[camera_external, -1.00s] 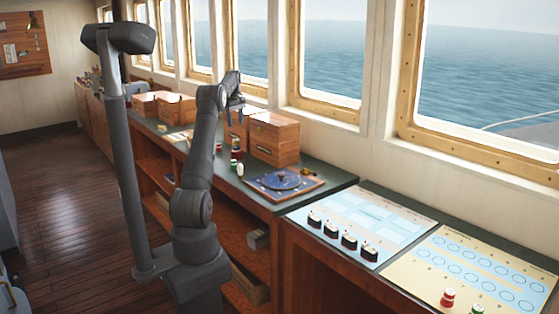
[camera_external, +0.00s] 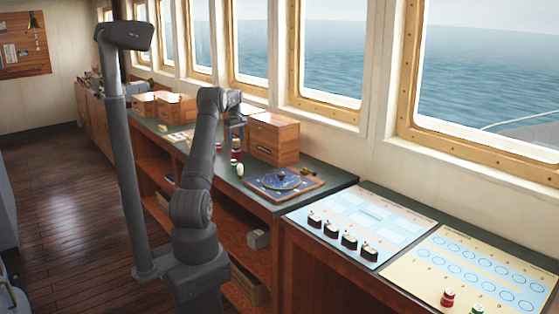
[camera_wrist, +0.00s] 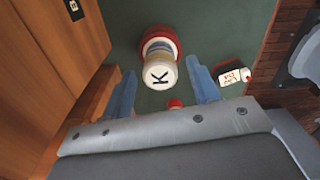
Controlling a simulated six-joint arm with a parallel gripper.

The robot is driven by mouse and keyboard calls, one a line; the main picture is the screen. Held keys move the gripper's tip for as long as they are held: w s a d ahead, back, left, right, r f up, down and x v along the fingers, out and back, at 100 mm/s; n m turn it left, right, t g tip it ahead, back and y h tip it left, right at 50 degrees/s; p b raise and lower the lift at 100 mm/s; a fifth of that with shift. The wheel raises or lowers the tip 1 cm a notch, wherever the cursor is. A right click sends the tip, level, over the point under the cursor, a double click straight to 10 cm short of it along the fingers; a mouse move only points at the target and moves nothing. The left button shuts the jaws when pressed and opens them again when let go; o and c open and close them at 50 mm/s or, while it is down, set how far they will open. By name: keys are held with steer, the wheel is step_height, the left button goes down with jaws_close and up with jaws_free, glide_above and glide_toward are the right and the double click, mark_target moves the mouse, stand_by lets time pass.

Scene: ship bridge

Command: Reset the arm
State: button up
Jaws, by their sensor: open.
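My gripper (camera_external: 236,130) is over the far part of the counter, beside the wooden drawer box. In the wrist view my gripper (camera_wrist: 163,90) shows two blue-grey fingers spread apart. A round piece with a white top marked K (camera_wrist: 160,75) and a red base stands on the green counter beyond the fingertips. It looks clear of both fingers. A small red thing (camera_wrist: 174,103) shows between the fingers, mostly hidden by my gripper's body.
A wooden drawer box (camera_external: 273,138) stands close to my gripper. A blue chart board (camera_external: 284,183) lies nearer on the counter. Several dark pieces stand on the light blue sheet (camera_external: 385,215). A red piece (camera_external: 447,297) stands on the yellow sheet. A white-and-red piece (camera_wrist: 232,75) lies right of my fingers.

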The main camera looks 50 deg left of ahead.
step_height(320, 180, down, 2)
steer(key=shift+f, duration=0.1)
steer(key=shift+r, duration=1.8)
steer(key=shift+f, duration=0.1)
steer(key=shift+r, duration=5.85)
steer(key=d+f, duration=0.1)
steer(key=d, duration=1.4)
steer(key=d+f, duration=0.2)
steer(key=d, duration=1.2)
steer(key=shift+w+d+f+m, duration=0.25)
steer(key=shift+d+m, duration=0.05)
steer(key=shift+d, duration=0.05)
steer(key=shift+o, duration=0.5)
